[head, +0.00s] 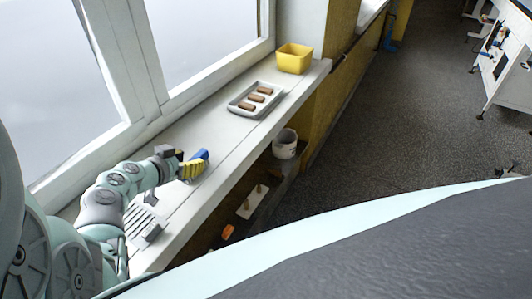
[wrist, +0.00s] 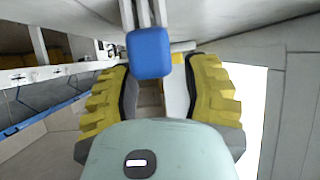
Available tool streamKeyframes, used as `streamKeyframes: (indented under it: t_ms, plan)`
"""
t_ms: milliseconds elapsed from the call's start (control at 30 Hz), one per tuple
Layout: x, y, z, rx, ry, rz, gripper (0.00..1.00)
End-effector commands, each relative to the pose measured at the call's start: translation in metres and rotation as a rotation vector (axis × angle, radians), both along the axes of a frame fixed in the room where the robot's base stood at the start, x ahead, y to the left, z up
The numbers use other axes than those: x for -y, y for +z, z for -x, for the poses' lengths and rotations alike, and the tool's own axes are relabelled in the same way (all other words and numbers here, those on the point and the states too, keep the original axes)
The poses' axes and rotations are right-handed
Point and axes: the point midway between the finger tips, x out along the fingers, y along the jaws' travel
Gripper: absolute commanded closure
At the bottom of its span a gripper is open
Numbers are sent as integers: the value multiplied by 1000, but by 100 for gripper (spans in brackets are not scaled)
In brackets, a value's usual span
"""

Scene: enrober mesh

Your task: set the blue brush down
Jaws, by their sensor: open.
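The blue brush (head: 201,156) is at the tip of my gripper (head: 188,170), over or on the white window sill; I cannot tell whether it rests there. In the wrist view the brush shows as a blue block (wrist: 150,52) at the fingertips. My gripper (wrist: 158,72) has its yellow ribbed fingers spread apart. A gap shows between the brush and the right finger; contact on the left is unclear. A grey slatted rack (head: 145,228), perhaps the mesh, lies on the sill nearer my base.
On the sill (head: 195,205) stand a grey tray (head: 233,108) with three brown bars and a yellow bin (head: 294,58) at the far end. Below are a white bucket (head: 285,144) and a white board (head: 252,202). The sill between gripper and tray is clear.

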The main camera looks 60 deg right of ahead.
Motion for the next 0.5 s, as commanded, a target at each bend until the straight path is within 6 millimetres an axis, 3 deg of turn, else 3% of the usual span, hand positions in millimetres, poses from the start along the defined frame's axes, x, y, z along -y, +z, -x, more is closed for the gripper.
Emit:
streamKeyframes:
  t_ms: [500]
  plan:
    - [-54, 26, 4, 3, 8, 2, 53]
